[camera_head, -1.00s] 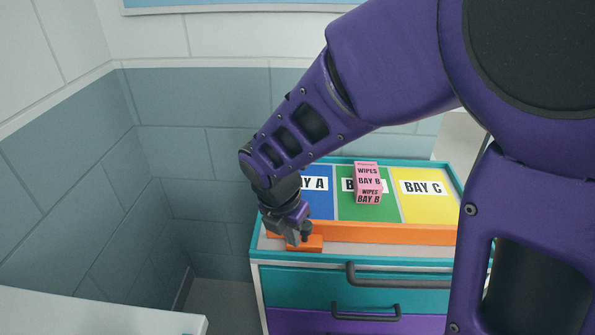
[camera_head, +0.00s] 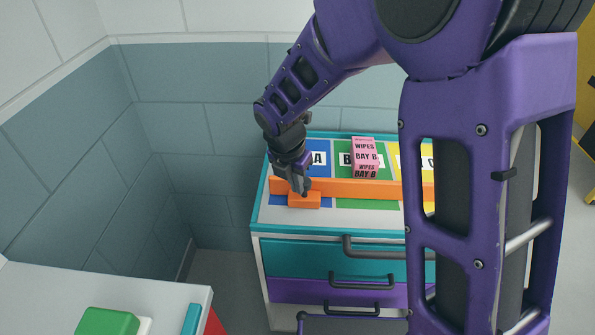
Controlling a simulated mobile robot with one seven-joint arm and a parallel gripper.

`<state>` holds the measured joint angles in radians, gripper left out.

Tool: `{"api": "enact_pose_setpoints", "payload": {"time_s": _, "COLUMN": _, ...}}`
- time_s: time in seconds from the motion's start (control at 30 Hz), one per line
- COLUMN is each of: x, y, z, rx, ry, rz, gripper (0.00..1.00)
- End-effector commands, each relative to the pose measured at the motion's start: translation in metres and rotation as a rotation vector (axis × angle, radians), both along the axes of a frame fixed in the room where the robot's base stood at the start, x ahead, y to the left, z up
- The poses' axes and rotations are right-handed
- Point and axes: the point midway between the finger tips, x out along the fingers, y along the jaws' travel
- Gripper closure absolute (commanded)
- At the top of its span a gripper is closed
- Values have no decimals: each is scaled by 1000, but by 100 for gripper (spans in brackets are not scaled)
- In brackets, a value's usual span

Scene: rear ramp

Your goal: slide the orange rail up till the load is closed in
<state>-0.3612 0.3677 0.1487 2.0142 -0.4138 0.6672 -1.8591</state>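The orange rail (camera_head: 372,189) lies across the cart top, with an orange block (camera_head: 304,200) on its near side at the left end. The pink wipes box (camera_head: 365,158), marked BAY B, stands on the green bay just behind the rail. Any gap between box and rail is too small to tell. My gripper (camera_head: 299,188) points down at the rail's left end and the block, in contact or nearly so. Its fingertips are small and partly merged with the block, so their opening is unclear. Strips of the coloured bays show on the near side of the rail.
The blue bay A (camera_head: 317,159) is left and the yellow bay C is right, partly hidden by my arm. A teal rim (camera_head: 262,205) edges the cart top. Drawers with dark handles (camera_head: 360,283) are below. A white surface with a green block (camera_head: 106,321) is at lower left.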

Motion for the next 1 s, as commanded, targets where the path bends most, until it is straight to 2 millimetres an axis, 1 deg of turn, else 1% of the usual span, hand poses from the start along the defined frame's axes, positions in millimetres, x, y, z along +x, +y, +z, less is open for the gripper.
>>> {"api": "enact_pose_setpoints", "payload": {"time_s": 0.03, "x": 15, "y": -1, "z": 6, "rx": 0, "ry": 1, "rz": -4, "gripper": 100}}
{"api": "enact_pose_setpoints", "payload": {"time_s": 0.2, "x": 56, "y": -1, "z": 5, "rx": 1, "ry": -1, "rz": -5, "gripper": 100}}
{"api": "enact_pose_setpoints", "payload": {"time_s": 0.3, "x": 76, "y": -1, "z": 4, "rx": 1, "ry": -2, "rz": -3, "gripper": 100}}
{"api": "enact_pose_setpoints", "payload": {"time_s": 0.43, "x": 94, "y": -1, "z": 3, "rx": 1, "ry": -4, "rz": -2, "gripper": 100}}
{"api": "enact_pose_setpoints", "payload": {"time_s": 0.53, "x": 103, "y": -1, "z": 3, "rx": 0, "ry": -4, "rz": -4, "gripper": 100}}
{"api": "enact_pose_setpoints", "payload": {"time_s": 0.63, "x": 107, "y": -1, "z": 2, "rx": 0, "ry": -3, "rz": -3, "gripper": 100}}
{"api": "enact_pose_setpoints", "payload": {"time_s": 1.0, "x": 108, "y": -1, "z": 1, "rx": -1, "ry": -4, "rz": -2, "gripper": 100}}
